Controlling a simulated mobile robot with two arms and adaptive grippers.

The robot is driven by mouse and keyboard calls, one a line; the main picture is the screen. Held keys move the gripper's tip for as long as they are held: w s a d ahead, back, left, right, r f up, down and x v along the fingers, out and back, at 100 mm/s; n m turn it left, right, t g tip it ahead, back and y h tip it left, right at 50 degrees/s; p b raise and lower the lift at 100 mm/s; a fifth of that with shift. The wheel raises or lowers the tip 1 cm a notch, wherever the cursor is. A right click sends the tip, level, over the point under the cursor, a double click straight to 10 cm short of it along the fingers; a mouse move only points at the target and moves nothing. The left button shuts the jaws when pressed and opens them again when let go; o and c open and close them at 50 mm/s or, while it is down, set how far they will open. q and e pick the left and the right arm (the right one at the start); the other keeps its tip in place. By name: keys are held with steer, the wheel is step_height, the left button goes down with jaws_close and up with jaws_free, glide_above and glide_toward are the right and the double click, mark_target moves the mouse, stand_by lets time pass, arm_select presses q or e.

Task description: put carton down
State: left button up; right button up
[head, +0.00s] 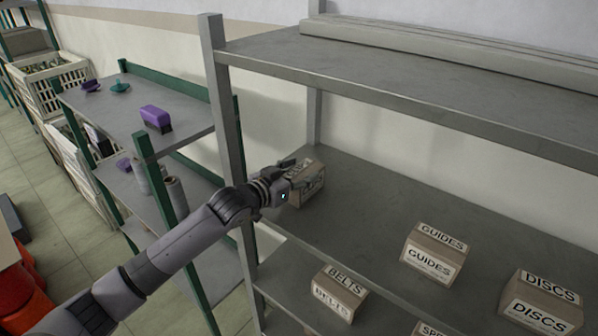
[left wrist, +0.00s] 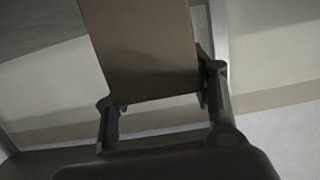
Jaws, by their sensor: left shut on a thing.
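A brown carton (head: 309,184) with a white label is in my left gripper (head: 290,178), at the left end of the grey middle shelf (head: 365,205) in the head view. The label is partly covered by the gripper and I cannot read it. In the left wrist view the carton (left wrist: 143,50) stands between the two fingers (left wrist: 160,115), which are shut on it. I cannot tell whether the carton touches the shelf board. My right gripper is not in view.
Cartons marked GUIDES (head: 432,255) and DISCS (head: 541,304) stand to the right on the shelf. A grey upright post (head: 222,100) is just left of the gripper. The shelf behind GUIDES is clear.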

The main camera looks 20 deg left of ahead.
arm_select(q)
steer(key=o, duration=1.2)
steer(key=shift+o, duration=0.2)
steer(key=b+v, duration=0.3)
steer(key=v, duration=0.8)
steer(key=shift+f, duration=0.1)
steer(key=shift+s+a+r, duration=0.15)
steer(key=shift+s+r, duration=0.15)
steer(key=shift+s, duration=0.2)
steer(key=shift+f, duration=0.1)
